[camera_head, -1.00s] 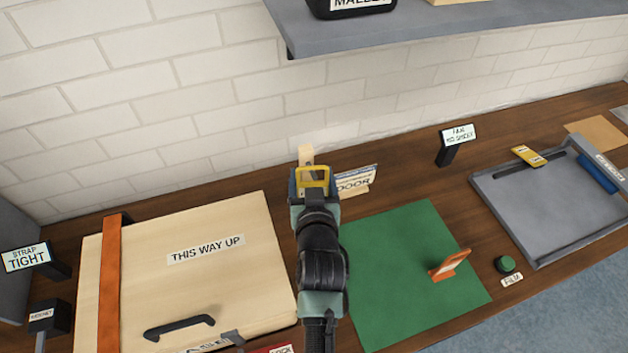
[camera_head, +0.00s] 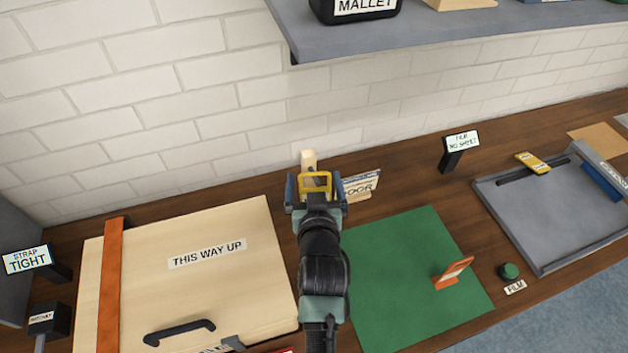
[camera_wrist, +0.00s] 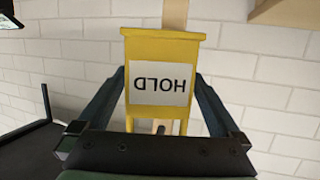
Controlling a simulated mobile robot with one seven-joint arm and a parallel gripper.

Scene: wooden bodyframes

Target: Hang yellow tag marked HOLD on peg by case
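The yellow tag (camera_wrist: 160,45) has a white label reading HOLD, upside down in the wrist view. In the head view the tag (camera_head: 315,180) stands at the wooden post (camera_head: 309,160) behind the case. The post (camera_wrist: 174,14) also shows behind the tag in the wrist view. A small peg end (camera_wrist: 161,128) shows in the tag's open frame, between its two side bars; its full seating is hidden. My gripper (camera_head: 315,190) is open, its fingers spread on both sides of the tag with gaps. The pale case (camera_head: 205,285) marked THIS WAY UP lies in front, to the left.
A grey shelf (camera_head: 420,35) juts from the wall above.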

